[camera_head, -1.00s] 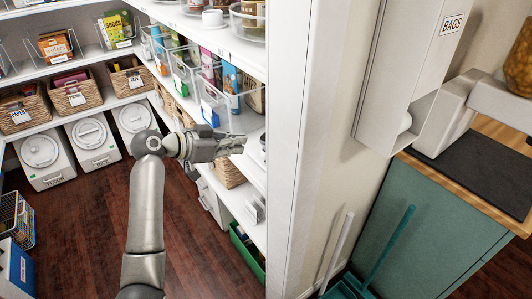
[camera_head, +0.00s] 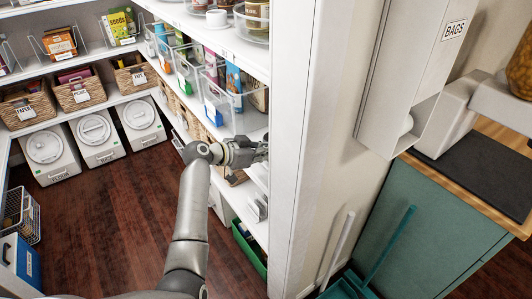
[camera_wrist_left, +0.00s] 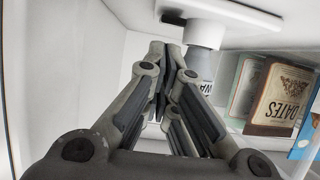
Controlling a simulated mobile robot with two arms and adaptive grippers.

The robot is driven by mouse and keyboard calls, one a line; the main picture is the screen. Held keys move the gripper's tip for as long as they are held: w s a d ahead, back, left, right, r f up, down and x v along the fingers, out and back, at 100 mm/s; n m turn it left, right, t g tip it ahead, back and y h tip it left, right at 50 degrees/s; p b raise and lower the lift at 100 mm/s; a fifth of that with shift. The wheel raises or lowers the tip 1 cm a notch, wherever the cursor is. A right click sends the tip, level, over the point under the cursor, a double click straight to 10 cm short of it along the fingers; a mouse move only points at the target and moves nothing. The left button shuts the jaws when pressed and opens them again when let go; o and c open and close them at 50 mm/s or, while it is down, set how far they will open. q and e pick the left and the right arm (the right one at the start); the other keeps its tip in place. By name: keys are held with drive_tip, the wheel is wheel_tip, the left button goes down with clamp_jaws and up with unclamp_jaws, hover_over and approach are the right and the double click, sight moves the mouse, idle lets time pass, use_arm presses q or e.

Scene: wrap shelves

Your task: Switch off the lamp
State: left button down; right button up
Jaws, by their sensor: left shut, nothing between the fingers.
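My left gripper (camera_head: 262,152) is at the front end of the white shelving, close to the shelf's end panel. In the left wrist view its fingers (camera_wrist_left: 168,52) are shut with nothing between them. No lamp is clearly recognisable in the head view. My right gripper is not in view.
Packages, one marked DATES (camera_wrist_left: 282,98), stand right of the fingers. Clear bins (camera_head: 218,98) fill the shelf above my arm. The white end panel (camera_head: 300,150) bounds the shelving on the right. A green crate (camera_head: 247,248) sits low.

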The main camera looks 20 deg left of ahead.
use_arm(q)
drive_tip(key=shift+f, duration=0.55)
drive_tip(key=shift+s+f, duration=0.1)
drive_tip(key=shift+f, duration=0.05)
drive_tip(key=b, duration=0.1)
drive_tip(key=f+b, duration=0.1)
drive_tip(key=b, duration=0.1)
drive_tip(key=shift+s+a+f+t+h+b, duration=0.1)
drive_tip(key=shift+a+f+t+h+b, duration=0.1)
drive_tip(key=shift+t+h+b, duration=0.1)
drive_tip(key=shift+r, duration=0.4)
drive_tip(key=shift+r+p, duration=0.55)
drive_tip(key=shift+r, duration=0.25)
